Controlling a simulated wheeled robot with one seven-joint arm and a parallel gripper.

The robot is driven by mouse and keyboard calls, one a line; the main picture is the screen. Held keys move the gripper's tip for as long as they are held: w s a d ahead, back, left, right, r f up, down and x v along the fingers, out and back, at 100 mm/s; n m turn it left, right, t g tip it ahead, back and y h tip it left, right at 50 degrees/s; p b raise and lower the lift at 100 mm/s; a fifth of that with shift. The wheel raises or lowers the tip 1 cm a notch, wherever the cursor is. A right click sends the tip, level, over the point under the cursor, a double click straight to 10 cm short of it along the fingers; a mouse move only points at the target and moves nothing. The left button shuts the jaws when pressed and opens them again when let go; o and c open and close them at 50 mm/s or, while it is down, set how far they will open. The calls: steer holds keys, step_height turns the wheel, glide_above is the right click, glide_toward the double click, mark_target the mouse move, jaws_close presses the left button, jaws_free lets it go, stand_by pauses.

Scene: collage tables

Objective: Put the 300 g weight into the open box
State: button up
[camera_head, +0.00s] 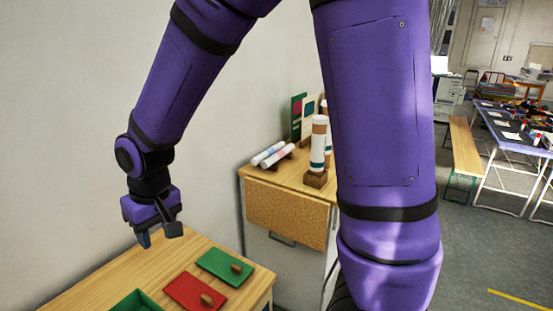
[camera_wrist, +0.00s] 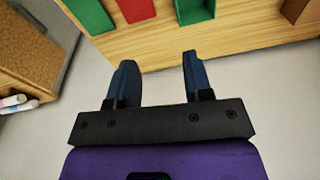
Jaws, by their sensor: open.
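My gripper (camera_head: 158,236) is open and empty, pointing down above the back edge of the wooden table (camera_head: 108,278). In the wrist view its two dark fingers (camera_wrist: 159,62) stand apart with nothing between them. A green open box (camera_head: 121,306) is cut off by the bottom edge of the head view; in the wrist view a green box (camera_wrist: 196,12) with a dark inside shows at the top. I cannot make out a 300 g weight in either view.
A red lid (camera_head: 180,287) and a green lid (camera_head: 213,262), each with a wooden knob, lie right of the box. A brown object (camera_wrist: 297,10) is partly visible in the wrist view. A cork-fronted cabinet (camera_head: 283,212) holding rolls stands to the right.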

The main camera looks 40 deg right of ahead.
steer(key=s+d+r+m+t, duration=0.1)
steer(key=s+d+r, duration=0.2)
steer(key=d+r, duration=0.25)
steer(key=s+d+r+t, duration=0.1)
steer(key=s+d+r, duration=0.3)
steer(key=r, duration=0.2)
steer(key=s+d+r+t, duration=0.1)
steer(key=s+d+r, duration=0.1)
steer(key=s, duration=0.3)
steer(key=s+d+r+m, duration=0.1)
steer(key=s+d+r, duration=0.2)
steer(key=s+d, duration=0.2)
steer(key=shift+s+r+t+h, duration=0.25)
steer(key=shift+s+t+h, duration=0.15)
steer(key=shift+s, duration=0.2)
